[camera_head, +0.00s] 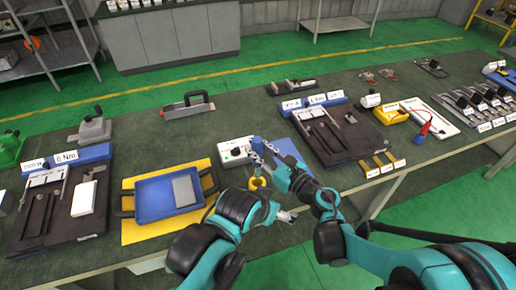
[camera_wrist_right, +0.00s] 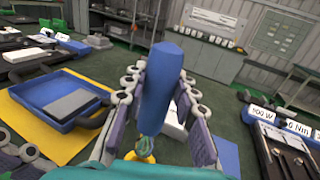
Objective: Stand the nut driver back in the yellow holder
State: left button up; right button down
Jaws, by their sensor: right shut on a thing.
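My right gripper (camera_head: 262,158) is shut on the nut driver and holds it over the bench. The driver's blue handle (camera_head: 256,145) points up in the head view. In the right wrist view the handle (camera_wrist_right: 160,88) stands between the finger pads (camera_wrist_right: 160,112), tilted slightly. A small round yellow holder (camera_head: 257,183) is just below the gripper; it also shows at the bottom of the wrist view (camera_wrist_right: 139,157). The driver's lower end is mostly hidden, so I cannot tell whether it is inside the holder. My left gripper (camera_head: 286,214) is low near the bench's front edge, its fingers unclear.
A white box (camera_head: 234,151) stands just behind the right gripper. A blue tray (camera_head: 153,200) on a yellow mat (camera_head: 137,232) lies to the left. A black tool board (camera_head: 335,150) and a blue mat (camera_head: 290,150) are to the right. Green bench surface shows around these.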

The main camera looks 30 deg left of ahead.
aim_at(259, 171)
jog(key=shift+f+b, duration=1.15)
jog(key=shift+f, duration=0.45)
jog(key=shift+b, duration=0.3)
dwell(0.4)
jog(key=shift+f+b, duration=1.95)
jog(key=shift+f, duration=1.05)
jog(key=c, duration=1.1)
grip_release()
jog(key=shift+c, duration=0.2)
jog(key=shift+d, duration=0.1)
jog(key=v, duration=1.2)
